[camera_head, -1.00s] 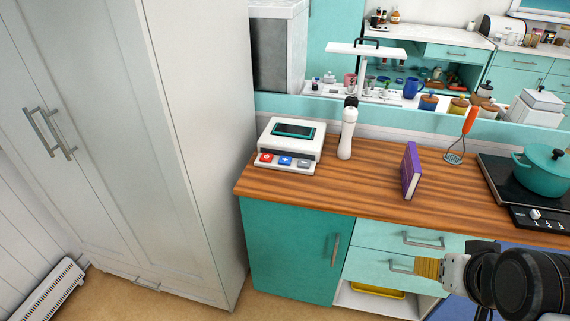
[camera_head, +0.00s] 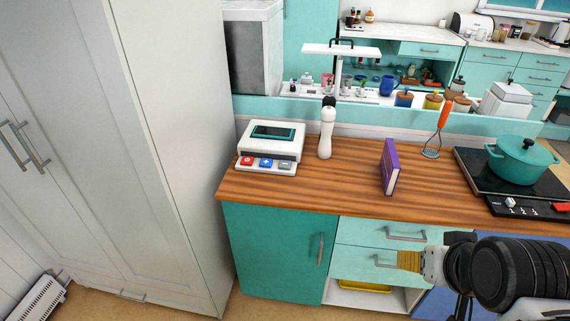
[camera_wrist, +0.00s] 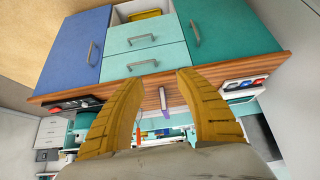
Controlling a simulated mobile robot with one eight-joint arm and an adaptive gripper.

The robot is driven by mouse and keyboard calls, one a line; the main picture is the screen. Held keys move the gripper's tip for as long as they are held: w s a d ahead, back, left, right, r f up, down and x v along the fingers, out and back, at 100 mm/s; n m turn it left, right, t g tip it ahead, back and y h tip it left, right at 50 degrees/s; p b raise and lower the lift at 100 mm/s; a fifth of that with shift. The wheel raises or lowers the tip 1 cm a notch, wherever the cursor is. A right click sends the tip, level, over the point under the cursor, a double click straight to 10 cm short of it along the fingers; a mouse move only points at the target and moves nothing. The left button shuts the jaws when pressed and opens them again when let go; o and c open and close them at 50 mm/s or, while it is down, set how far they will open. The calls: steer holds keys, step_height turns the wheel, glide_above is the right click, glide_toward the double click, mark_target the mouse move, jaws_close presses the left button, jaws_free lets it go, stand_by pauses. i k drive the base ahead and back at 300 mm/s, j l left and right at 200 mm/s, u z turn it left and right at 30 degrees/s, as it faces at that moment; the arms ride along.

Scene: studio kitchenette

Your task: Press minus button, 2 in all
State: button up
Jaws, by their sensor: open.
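A white button device (camera_head: 270,142) with a dark, teal-edged screen stands at the left end of the wooden counter. Its front strip carries a red button (camera_head: 247,161), a blue button (camera_head: 266,163) and a grey button (camera_head: 286,166). Their symbols are too small to read surely, so I cannot tell which is minus. The device also shows at the right of the wrist view (camera_wrist: 243,85), upside down. My gripper (camera_head: 408,261) is in front of the drawers, low and right of the device, well apart from it. In the wrist view its yellow fingers (camera_wrist: 157,78) are open and empty.
A white bottle-like object (camera_head: 326,132) stands right of the device. A purple book (camera_head: 389,167) stands upright farther right, before a masher (camera_head: 438,130) and a teal pot (camera_head: 523,160) on the hob. A tall white cabinet (camera_head: 150,150) borders the counter's left end.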

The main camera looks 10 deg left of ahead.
mark_target(284, 164)
steer(key=i+j+u, duration=0.25)
steer(key=i+j, duration=0.25)
steer(key=j, duration=0.25)
steer(key=i+j+u, duration=0.3)
steer(key=i+j, duration=0.2)
steer(key=j, duration=0.15)
